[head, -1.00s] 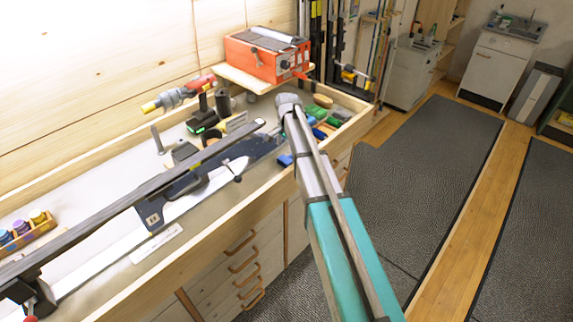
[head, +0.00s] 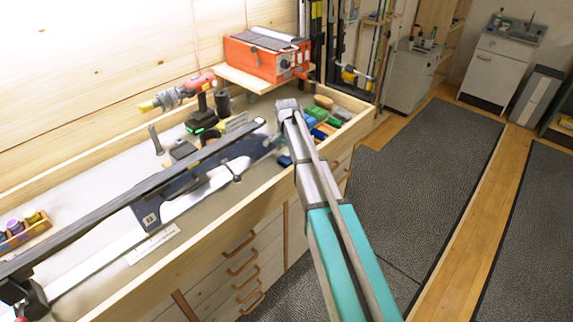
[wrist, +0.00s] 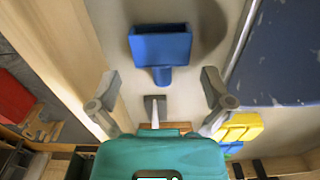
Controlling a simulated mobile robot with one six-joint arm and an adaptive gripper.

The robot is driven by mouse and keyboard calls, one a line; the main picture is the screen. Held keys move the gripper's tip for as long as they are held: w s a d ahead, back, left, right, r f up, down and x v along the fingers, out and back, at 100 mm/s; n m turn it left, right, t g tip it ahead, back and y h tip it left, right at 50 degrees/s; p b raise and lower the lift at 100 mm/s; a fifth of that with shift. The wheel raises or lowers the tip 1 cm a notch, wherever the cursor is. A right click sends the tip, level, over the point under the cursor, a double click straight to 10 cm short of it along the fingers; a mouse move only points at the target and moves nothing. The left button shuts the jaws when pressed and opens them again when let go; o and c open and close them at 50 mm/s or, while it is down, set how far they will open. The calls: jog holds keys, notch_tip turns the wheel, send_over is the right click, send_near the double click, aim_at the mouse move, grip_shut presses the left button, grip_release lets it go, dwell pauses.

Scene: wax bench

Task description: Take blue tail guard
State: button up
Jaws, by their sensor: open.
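The blue tail guard (wrist: 160,45) lies on the pale bench top in the wrist view, its wide block at the top and its narrow stub pointing down. My gripper (wrist: 160,82) is open, with one finger on each side below the guard and apart from it. In the head view a small blue piece (head: 285,160), likely the same guard, lies beside my arm near the bench's front edge. My gripper's fingertips are hidden there behind my own arm.
A wooden front rim (wrist: 70,45) runs close to the left of the guard. A dark blue surface (wrist: 285,60) is at the right, and a yellow block (wrist: 240,127) at the lower right. A ski clamped in a vise (head: 165,190) stands left of my arm.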

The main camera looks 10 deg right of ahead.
jog(key=shift+f+b, duration=1.05)
jog(key=shift+f, duration=0.35)
jog(key=c, duration=0.9)
jog(key=shift+o, duration=0.2)
jog(key=shift+r, duration=0.25)
notch_tip(320, 180, up, 2)
jog(key=p, duration=0.2)
jog(key=shift+p, duration=0.3)
jog(key=s+r+p, duration=1)
jog(key=s, duration=0.4)
jog(key=shift+d+r, duration=0.3)
jog(key=shift+d, duration=0.1)
